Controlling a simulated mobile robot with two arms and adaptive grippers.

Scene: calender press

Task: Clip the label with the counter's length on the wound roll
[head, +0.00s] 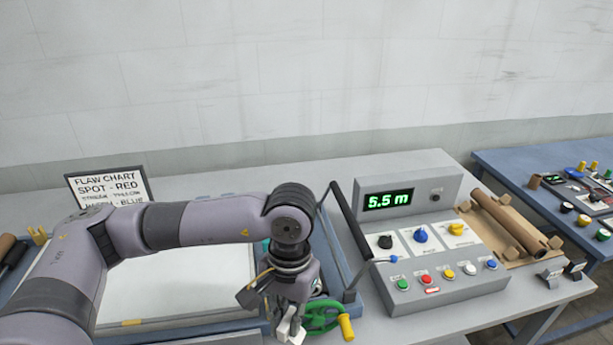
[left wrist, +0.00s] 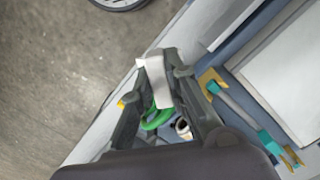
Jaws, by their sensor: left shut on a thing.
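The counter (head: 388,200) on the grey control box reads 5.5 m in green. A brown roll (head: 508,220) lies in a tan cradle right of the control panel; I see no label on it. Two small dark stands (head: 550,275) with pale marks, too small to read, stand near the table's right front edge. My left gripper (head: 289,332) is at the front edge, far left of the roll. It is shut on a white piece, which shows between its fingers in the left wrist view (left wrist: 154,80); no writing on it is legible. My right gripper is out of view.
A green handwheel (head: 321,318) with a yellow knob is beside and below my left gripper. A black bar (head: 350,222) rises left of the control panel (head: 440,290) with its coloured buttons. A flaw chart (head: 108,187) stands at left. A blue table (head: 500,160) is at right.

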